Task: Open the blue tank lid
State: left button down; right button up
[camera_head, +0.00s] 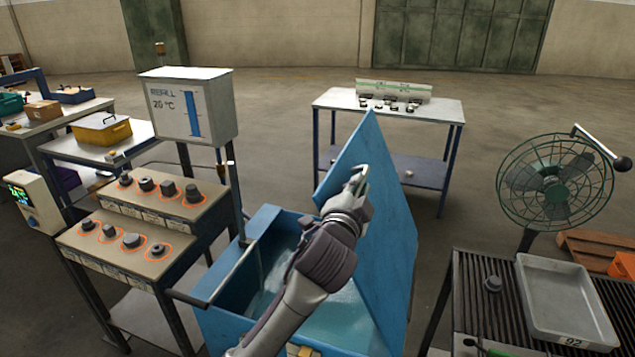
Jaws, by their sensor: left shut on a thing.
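The blue tank (226,319) stands low in the middle with pale blue liquid inside. Its blue lid (385,225) is raised and steeply tilted on the right side of the tank, so the tank's mouth shows. My left gripper (358,182) is at the lid's near face, towards its upper left part, and is shut on the lid. My wrist and forearm cross over the tank and hide part of its opening. The exact grip on the lid is partly hidden by the gripper itself. My right gripper is not in view.
A stepped bench with knobs (150,219) and a white refill box (190,105) stand left of the tank. A grooved table with a grey tray (566,295) and a green fan (555,181) stand right. A small table (335,100) stands behind the lid.

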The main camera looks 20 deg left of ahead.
pick_arm(q)
jog(key=d+r+m, duration=0.1)
jog(key=d, duration=0.5)
jog(key=shift+s+d+r+m+p, duration=0.2)
jog(key=shift+s+d+m+p, duration=0.05)
jog(key=shift+m+p, duration=0.2)
jog(key=c, duration=1.2)
grip_release()
jog(key=shift+r, duration=0.1)
